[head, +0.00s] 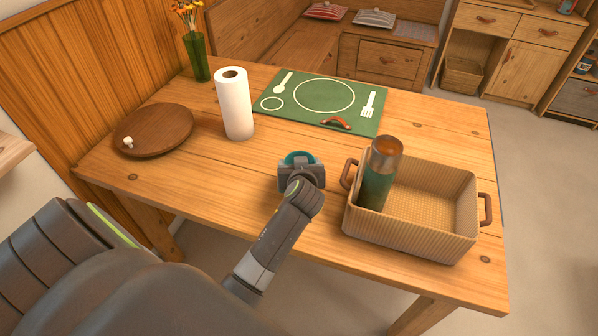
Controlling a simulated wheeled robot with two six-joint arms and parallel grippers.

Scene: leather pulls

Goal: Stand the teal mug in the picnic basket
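The teal mug (300,156) is near the front middle of the table, left of the basket. Only its round teal rim and dark inside show; my gripper hides the rest. My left gripper (301,168) is right at the mug, in front of it and overlapping it. Its fingers are too hidden to tell whether they are closed on the mug. The picnic basket (412,236) is a tan woven box with brown handles, at the table's front right. A green bottle with a brown cap (380,172) stands in its left part. My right gripper is not in view.
A paper towel roll (234,105) stands behind and left of the mug. A green placemat (290,106) with a red-brown curved item (336,123) lies at the back. A round wooden board (160,131) and a green flower vase (198,58) are left. The basket's right part is empty.

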